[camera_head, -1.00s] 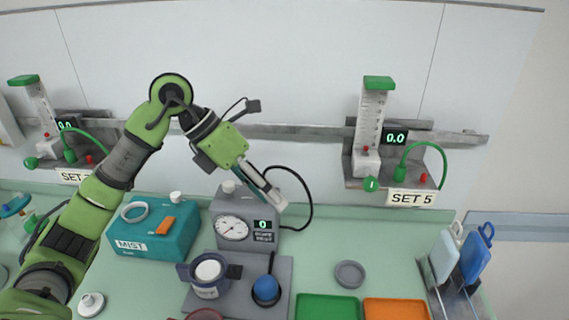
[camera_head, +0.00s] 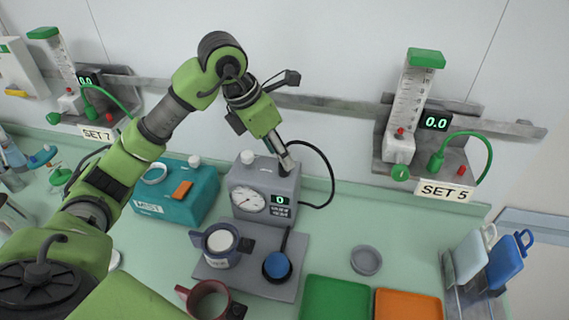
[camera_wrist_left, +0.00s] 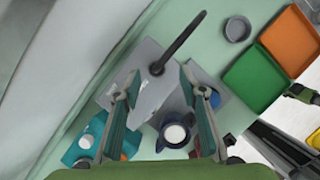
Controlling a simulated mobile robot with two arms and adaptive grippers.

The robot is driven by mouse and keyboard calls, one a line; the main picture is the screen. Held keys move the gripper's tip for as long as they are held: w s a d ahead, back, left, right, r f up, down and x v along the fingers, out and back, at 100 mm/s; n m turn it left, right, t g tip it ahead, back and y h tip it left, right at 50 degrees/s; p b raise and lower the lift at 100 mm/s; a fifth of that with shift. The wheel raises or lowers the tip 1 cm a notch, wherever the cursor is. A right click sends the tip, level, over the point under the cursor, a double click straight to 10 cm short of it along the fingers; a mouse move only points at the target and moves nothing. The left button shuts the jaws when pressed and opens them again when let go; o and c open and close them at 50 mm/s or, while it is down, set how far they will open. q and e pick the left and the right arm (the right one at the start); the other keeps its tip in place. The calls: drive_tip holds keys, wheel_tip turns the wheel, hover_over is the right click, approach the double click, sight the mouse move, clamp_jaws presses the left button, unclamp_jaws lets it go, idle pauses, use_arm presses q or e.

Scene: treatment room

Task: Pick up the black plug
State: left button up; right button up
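The black plug (camera_wrist_left: 157,69) shows in the left wrist view as a round dark end with a thick black cord rising from it to the upper right. It stands at the grey gauge box, and the cord (camera_head: 329,172) loops down the box's right side in the head view. My left gripper (camera_head: 287,166) is over the right part of the box top. In the left wrist view my left gripper (camera_wrist_left: 159,71) is open, its two fingertips apart on either side of the plug. I cannot tell whether they touch it.
The grey gauge box (camera_head: 250,200) has a dial and a display. A blue-grey cup (camera_head: 212,256) and a blue ball (camera_head: 277,265) are in front of it. A teal MIST box (camera_head: 203,201) is at left. Green (camera_head: 335,303) and orange trays (camera_head: 408,304) lie at front right. A wall rail (camera_head: 340,107) runs behind.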

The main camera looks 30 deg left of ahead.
use_arm(q)
drive_tip(key=shift+w+f+p, duration=0.2)
drive_tip(key=shift+f+p, duration=0.3)
drive_tip(key=shift+f, duration=0.05)
drive_tip(key=p+x, duration=0.1)
drive_tip(key=x, duration=0.2)
drive_tip(key=shift+w+a+f, duration=0.1)
drive_tip(key=shift+w, duration=0.05)
drive_tip(key=shift+w+f, duration=0.15)
drive_tip(key=shift+f, duration=0.2)
drive_tip(key=c, duration=1)
